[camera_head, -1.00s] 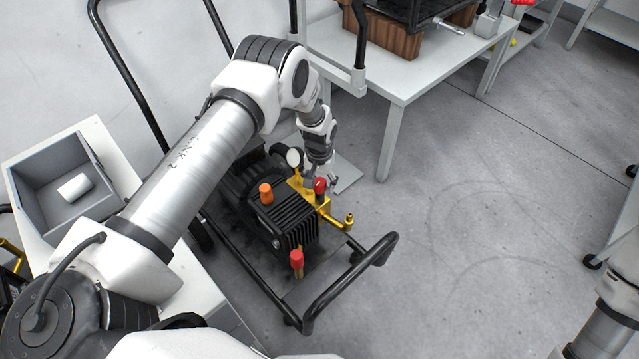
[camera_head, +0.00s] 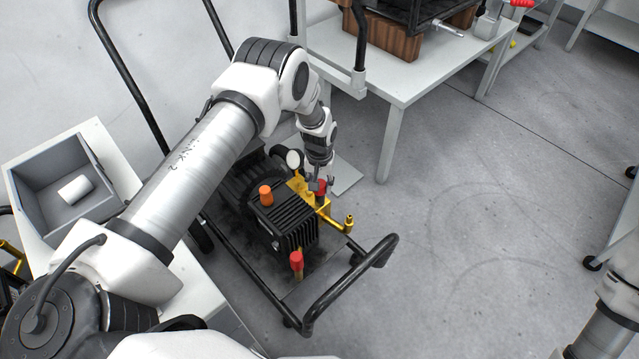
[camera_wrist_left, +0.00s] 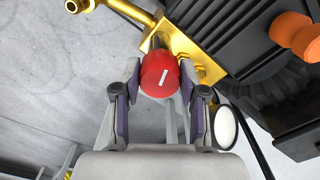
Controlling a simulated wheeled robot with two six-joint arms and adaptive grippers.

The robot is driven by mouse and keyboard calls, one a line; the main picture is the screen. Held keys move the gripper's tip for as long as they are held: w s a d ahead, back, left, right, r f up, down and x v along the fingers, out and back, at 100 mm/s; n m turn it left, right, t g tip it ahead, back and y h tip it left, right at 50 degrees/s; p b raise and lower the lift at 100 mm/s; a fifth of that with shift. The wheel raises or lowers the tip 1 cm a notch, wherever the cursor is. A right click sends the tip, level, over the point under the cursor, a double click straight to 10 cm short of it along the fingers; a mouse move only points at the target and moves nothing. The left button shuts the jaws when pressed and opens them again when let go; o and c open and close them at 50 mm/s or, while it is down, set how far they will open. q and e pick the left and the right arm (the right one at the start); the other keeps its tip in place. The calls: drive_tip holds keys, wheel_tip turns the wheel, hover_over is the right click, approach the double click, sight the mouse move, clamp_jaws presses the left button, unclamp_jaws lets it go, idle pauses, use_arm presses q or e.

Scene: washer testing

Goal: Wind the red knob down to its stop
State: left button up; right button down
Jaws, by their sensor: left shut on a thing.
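The red knob (camera_wrist_left: 160,76) sits on the brass block of the washer pump, with a white line on its top face. In the head view the knob (camera_head: 321,188) is partly covered by my left gripper (camera_head: 318,183). In the left wrist view my left gripper (camera_wrist_left: 160,95) has a finger on each side of the knob and is shut on it. The brass block (camera_wrist_left: 183,45) shows beneath and beyond the knob. My right gripper is not in view; only part of my right arm shows at the lower right.
The black pump (camera_head: 290,222) stands on a cart with a black tube handle (camera_head: 350,280). An orange cap (camera_head: 266,194), a second red-topped part (camera_head: 296,260) and a white-faced gauge (camera_head: 293,158) are close by. A grey bin (camera_head: 50,205) is at left. Floor at right is clear.

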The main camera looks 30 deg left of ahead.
sight(321, 184)
use_arm(q)
drive_tip(key=n, duration=0.7)
drive_tip(key=shift+d, duration=0.1)
drive_tip(key=n+p, duration=0.1)
drive_tip(key=n, duration=0.5)
drive_tip(key=shift+n, duration=0.3)
idle(0.3)
drive_tip(key=o, duration=1.1)
drive_tip(key=shift+w, duration=0.1)
drive_tip(key=shift+o, duration=0.2)
wheel_tip(321, 184, up, 12)
